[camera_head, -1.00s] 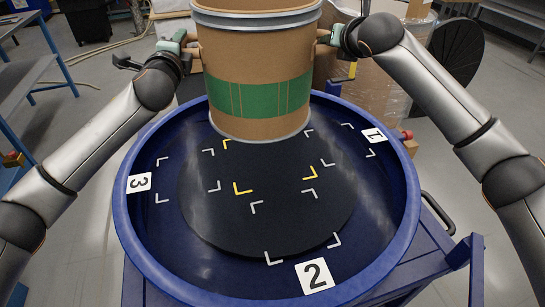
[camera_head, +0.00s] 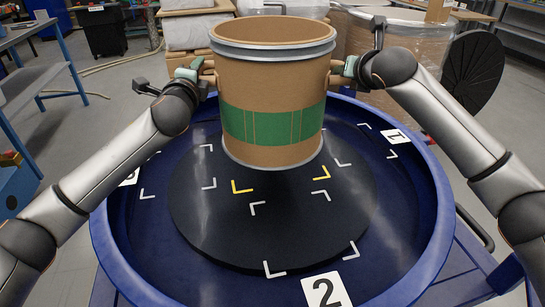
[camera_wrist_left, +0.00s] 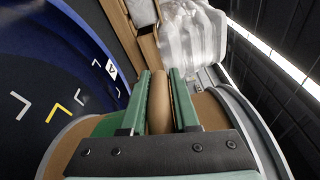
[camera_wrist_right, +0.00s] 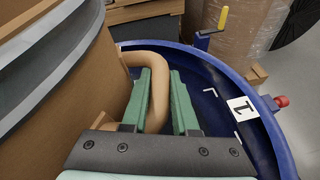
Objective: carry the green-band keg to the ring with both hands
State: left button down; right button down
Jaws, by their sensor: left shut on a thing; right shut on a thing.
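The green-band keg (camera_head: 272,85) is a brown, open-topped drum with a grey top rim and a wide green band. It looks upright above the far-middle part of a black disc (camera_head: 210,215) in a round blue tub (camera_head: 118,262). I cannot tell whether its base touches the disc. My left gripper (camera_head: 207,74) is shut on the keg's left handle; the left wrist view shows that handle (camera_wrist_left: 160,103) between green fingers. My right gripper (camera_head: 343,68) is shut on the right handle, a tan loop (camera_wrist_right: 157,100) in the right wrist view. The keg hides some floor marks.
Yellow corner marks (camera_head: 241,187) and several white ones lie on the disc and tub floor. The disc's near part is clear. Wrapped goods (camera_head: 395,55) stand behind.

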pick_arm(q)
jog(key=shift+d+f+b, duration=0.15)
jog(key=shift+f+b, duration=0.1)
jog(key=shift+b, duration=0.05)
pick_arm(e)
jog(key=shift+a+f, duration=0.2)
